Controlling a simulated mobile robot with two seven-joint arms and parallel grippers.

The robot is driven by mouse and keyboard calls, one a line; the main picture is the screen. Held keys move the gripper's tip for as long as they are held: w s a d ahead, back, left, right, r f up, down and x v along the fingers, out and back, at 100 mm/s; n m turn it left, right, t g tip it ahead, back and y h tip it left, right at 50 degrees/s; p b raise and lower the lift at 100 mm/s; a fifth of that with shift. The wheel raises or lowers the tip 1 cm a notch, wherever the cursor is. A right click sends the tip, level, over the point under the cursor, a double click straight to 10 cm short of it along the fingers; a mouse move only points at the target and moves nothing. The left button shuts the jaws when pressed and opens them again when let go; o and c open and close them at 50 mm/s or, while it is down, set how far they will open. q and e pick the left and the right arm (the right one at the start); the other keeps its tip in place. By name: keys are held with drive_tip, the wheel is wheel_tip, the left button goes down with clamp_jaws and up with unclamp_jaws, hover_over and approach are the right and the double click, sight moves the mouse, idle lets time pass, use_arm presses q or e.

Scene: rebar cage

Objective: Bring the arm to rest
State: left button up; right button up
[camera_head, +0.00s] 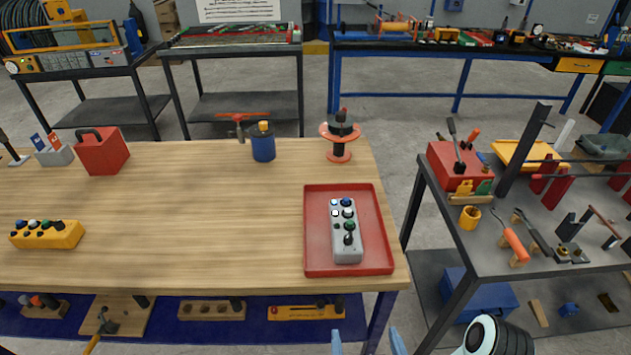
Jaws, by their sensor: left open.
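My left gripper (367,343) shows at the bottom edge, with only its two blue fingertips in view. The fingertips stand well apart with nothing between them, in front of the wooden workbench (200,215). A grey control box (347,250) with several buttons and a small black lever lies in a red tray (313,262) at the bench's right end. The gripper is apart from both, nearer to me. My right gripper is not in view. A white and black arm part of mine shows at the bottom right.
A yellow button box (47,236), a red container (102,152), a blue canister (262,147) and a red-and-black spool stand (340,140) are on the bench. A dark tool table (470,236) stands right, across a gap. The bench's middle is clear.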

use_arm(q)
drive_tip(key=w+a+f+g+p, duration=0.2)
drive_tip(key=w+a+f, duration=0.2)
drive_tip(key=w+f, duration=0.45)
drive_tip(key=s+a+f+g+h+p, duration=0.1)
drive_tip(key=a+f+g, duration=0.1)
drive_tip(key=a+f, duration=0.35)
drive_tip(key=s+a+f+g, duration=0.1)
drive_tip(key=a+f+g, duration=0.1)
drive_tip(key=f, duration=0.6)
drive_tip(key=s+a+f+n+g+h+p, duration=0.1)
drive_tip(key=s+a+f+g, duration=0.3)
drive_tip(key=s, duration=0.5)
drive_tip(key=s+a+f+n+g+h+p, duration=0.2)
drive_tip(key=s+a+f+g, duration=0.2)
drive_tip(key=s+f, duration=0.4)
drive_tip(key=shift+s+a+f+n+g, duration=0.3)
drive_tip(key=shift+s+a, duration=0.6)
drive_tip(key=shift+s, duration=0.3)
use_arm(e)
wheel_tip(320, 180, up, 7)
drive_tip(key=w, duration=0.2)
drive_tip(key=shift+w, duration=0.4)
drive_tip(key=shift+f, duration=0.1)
